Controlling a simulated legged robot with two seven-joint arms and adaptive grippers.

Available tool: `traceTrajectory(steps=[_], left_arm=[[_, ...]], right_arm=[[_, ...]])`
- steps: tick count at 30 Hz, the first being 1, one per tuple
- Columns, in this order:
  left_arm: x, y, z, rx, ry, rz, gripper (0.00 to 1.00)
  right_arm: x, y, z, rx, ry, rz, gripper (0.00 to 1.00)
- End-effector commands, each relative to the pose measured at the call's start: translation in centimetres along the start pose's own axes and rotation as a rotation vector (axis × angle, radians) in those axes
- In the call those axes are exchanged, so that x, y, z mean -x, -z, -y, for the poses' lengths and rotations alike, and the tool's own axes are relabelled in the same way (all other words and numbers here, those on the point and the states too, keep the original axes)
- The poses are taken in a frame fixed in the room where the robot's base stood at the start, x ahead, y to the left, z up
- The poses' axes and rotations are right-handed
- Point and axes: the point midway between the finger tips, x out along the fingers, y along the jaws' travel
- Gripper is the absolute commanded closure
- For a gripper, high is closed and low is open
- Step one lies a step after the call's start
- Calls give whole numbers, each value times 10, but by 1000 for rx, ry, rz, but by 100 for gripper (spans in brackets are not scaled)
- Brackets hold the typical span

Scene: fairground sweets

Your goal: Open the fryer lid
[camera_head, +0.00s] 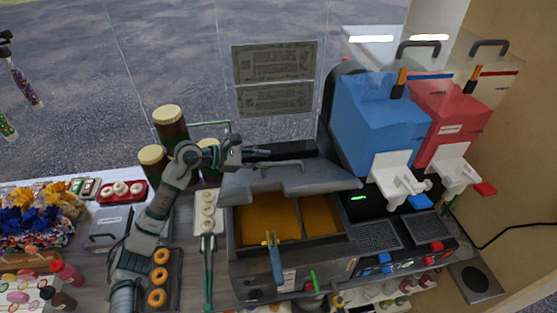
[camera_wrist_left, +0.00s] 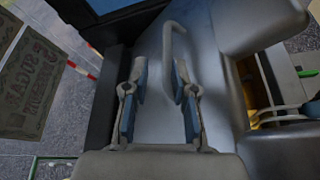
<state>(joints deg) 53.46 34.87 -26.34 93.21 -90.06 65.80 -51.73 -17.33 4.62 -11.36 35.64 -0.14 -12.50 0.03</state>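The fryer (camera_head: 243,270) stands at centre in the head view, with yellow oil (camera_head: 270,215) showing in its two bays. Its grey lid (camera_head: 300,181) is raised at a tilt over the back part, leaving the front uncovered. The curved lid handle (camera_head: 283,164) is on the lid's upper face. My left gripper (camera_head: 262,154) is at the lid's back left, beside the handle. In the left wrist view the gripper (camera_wrist_left: 159,72) has its fingers apart over the lid (camera_wrist_left: 150,110). The handle (camera_wrist_left: 172,35) runs near the right finger; contact is unclear. My right gripper is out of view.
Blue (camera_head: 370,115) and red (camera_head: 450,120) slush machines stand right of the fryer. A basket handle (camera_head: 275,258) rises at the fryer's front.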

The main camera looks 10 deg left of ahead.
Motion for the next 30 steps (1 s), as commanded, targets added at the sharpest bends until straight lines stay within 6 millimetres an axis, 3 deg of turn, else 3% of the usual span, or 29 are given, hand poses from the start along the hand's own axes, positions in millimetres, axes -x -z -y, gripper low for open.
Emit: traceTrajectory(steps=[3, 9, 30], left_arm=[[26, 1, -1, -1, -3, -2, 75], [48, 1, -1, 0, 0, -1, 75], [54, 2, 0, 1, 1, 1, 75]], right_arm=[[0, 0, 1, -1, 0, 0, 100], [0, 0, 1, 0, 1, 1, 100], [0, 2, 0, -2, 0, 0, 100]])
